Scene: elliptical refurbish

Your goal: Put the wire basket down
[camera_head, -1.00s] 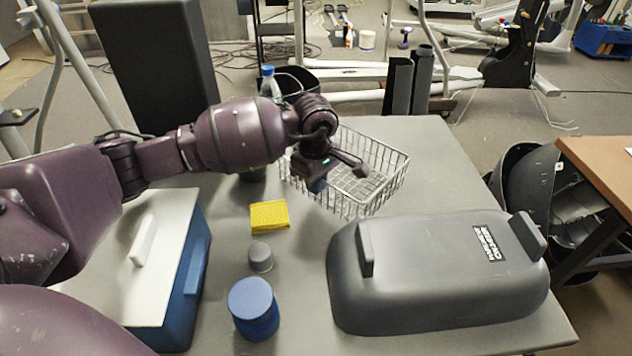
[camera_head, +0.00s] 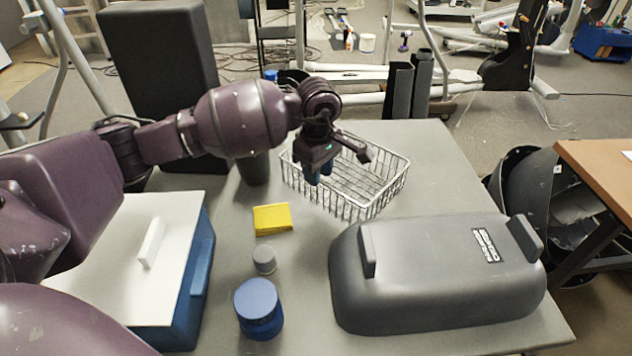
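The silver wire basket (camera_head: 372,205) rests upright on the grey table (camera_head: 425,150), behind the large dark grey shell. It looks empty. The gripper and wrist hide part of the basket's far left rim. Whether a fingertip touches the wire is hard to tell. My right gripper is not in view.
A dark grey shell (camera_head: 430,275) fills the table's front right. A yellow block (camera_head: 272,219), a small grey cylinder (camera_head: 264,260), a blue jar (camera_head: 258,308) and a blue box with white lid (camera_head: 130,260) stand to the left. Table right of the basket is clear.

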